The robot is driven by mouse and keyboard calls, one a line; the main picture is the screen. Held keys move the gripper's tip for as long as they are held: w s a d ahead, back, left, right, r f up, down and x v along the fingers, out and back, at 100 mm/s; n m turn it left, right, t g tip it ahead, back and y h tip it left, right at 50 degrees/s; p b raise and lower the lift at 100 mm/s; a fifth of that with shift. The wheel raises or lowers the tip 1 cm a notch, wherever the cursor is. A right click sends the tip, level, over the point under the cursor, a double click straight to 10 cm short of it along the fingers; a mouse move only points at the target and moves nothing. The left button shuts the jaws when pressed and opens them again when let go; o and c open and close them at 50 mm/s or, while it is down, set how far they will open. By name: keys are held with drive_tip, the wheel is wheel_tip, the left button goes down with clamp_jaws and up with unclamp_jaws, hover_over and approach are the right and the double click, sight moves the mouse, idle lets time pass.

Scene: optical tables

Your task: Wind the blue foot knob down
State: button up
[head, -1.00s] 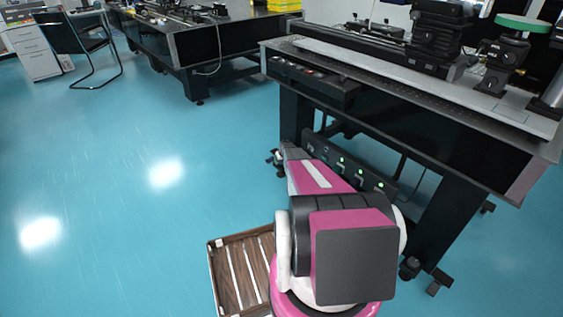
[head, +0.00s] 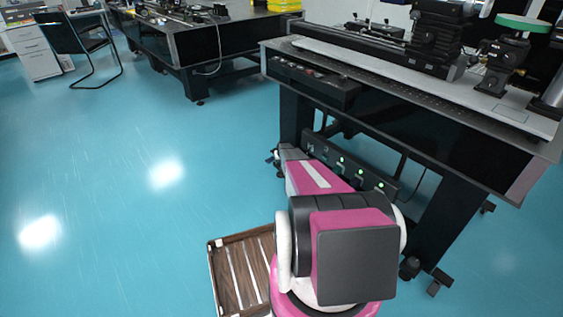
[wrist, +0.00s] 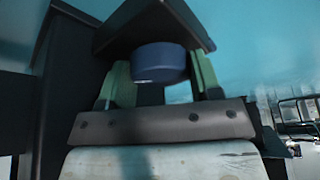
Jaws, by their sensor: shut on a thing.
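The blue foot knob (wrist: 160,62) shows in the wrist view, under a dark foot plate (wrist: 150,22) at the top of the picture. My gripper (wrist: 160,75) has its two green-sided fingers on either side of the knob and is shut on it. The knob's far side is hidden. In the head view my arm reaches toward the near optical table's (head: 430,100) lower left leg; the arm hides the gripper, and the knob cannot be made out there.
A dark table leg (wrist: 62,85) stands close on the left in the wrist view. A panel with green lights (head: 345,162) runs low under the table. A slatted wooden crate (head: 232,280) lies beside my base. Open blue floor (head: 110,200) spreads to the left.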

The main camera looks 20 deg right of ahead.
drive_tip(key=m+h, duration=0.1)
drive_tip(key=m, duration=0.2)
drive_tip(key=m+g+h, duration=0.1)
drive_tip(key=m, duration=0.1)
drive_tip(key=shift+w+a+m, duration=0.1)
drive_tip(key=shift+a+m, duration=0.05)
drive_tip(key=shift+m, duration=0.25)
idle(0.4)
drive_tip(key=o, duration=0.6)
drive_tip(key=shift+o, duration=0.2)
drive_tip(key=v, duration=1)
drive_tip(key=shift+a+r, duration=0.25)
drive_tip(key=shift+r, duration=0.1)
